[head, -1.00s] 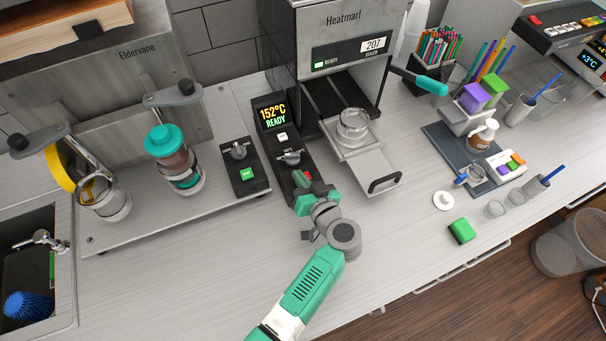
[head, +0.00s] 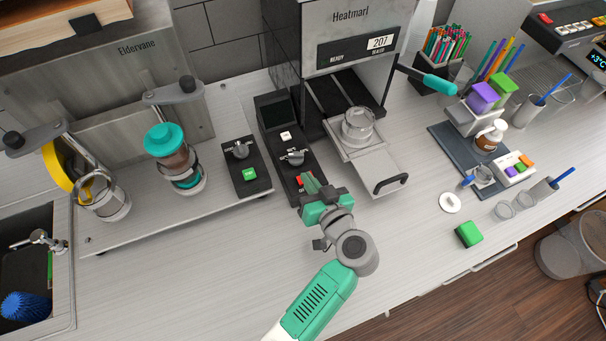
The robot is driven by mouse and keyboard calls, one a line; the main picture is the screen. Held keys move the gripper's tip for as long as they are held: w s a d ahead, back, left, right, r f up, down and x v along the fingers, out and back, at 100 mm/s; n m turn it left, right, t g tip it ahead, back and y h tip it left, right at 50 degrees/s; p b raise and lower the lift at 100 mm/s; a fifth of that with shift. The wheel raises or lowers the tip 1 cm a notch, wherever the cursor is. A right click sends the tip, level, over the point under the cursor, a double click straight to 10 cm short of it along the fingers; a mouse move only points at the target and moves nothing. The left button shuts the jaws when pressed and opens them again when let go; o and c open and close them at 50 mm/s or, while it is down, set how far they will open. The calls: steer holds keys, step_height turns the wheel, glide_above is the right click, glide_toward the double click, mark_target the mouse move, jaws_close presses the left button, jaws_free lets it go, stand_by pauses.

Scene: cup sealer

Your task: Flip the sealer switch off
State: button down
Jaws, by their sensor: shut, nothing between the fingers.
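The sealer (head: 345,22), a grey box marked Heatmari, stands at the back centre. Its tray (head: 384,160) is slid out with a clear cup (head: 358,126) in it. Its black control panel (head: 270,140) lies to its left, with a dark display (head: 277,112), a white button, a knob (head: 294,157) and a red switch (head: 299,181) near the front end. The READY lamp on the sealer's front is dark. My gripper (head: 311,182) is shut and empty, at the panel's front end close beside the red switch. Whether it touches the switch I cannot tell.
To the left, another machine (head: 140,62) has a small panel with a knob and green button (head: 248,174). The sealer's lever (head: 428,80) with a teal grip sticks out on the right. A green block (head: 468,234) lies at the right front.

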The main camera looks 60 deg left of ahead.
steer(key=v, duration=0.6)
steer(key=shift+s+d, duration=0.25)
steer(key=shift+d, duration=0.1)
steer(key=w+d+r+m+t+h, duration=0.2)
steer(key=w+d+r+t, duration=0.25)
steer(key=r, duration=0.35)
steer(key=w+d+r+m+t+h, duration=0.2)
steer(key=w+d+r+t, duration=0.25)
steer(key=r, duration=0.35)
steer(key=w+d+r+m+t+h, duration=0.1)
steer(key=w+d+r+m+t, duration=0.15)
steer(key=w+r+t, duration=0.4)
steer(key=s+d+r+m+t+h, duration=0.45)
steer(key=d+r, duration=0.35)
steer(key=r, duration=0.5)
steer(key=s+d+r+m+t+h, duration=0.4)
steer(key=d+r, duration=0.3)
steer(key=r, duration=0.6)
step_height(320, 180, up, 17)
steer(key=s+d+h+p, duration=0.1)
steer(key=s+p, duration=0.1)
steer(key=p, duration=1.3)
steer(key=shift+s, duration=0.3)
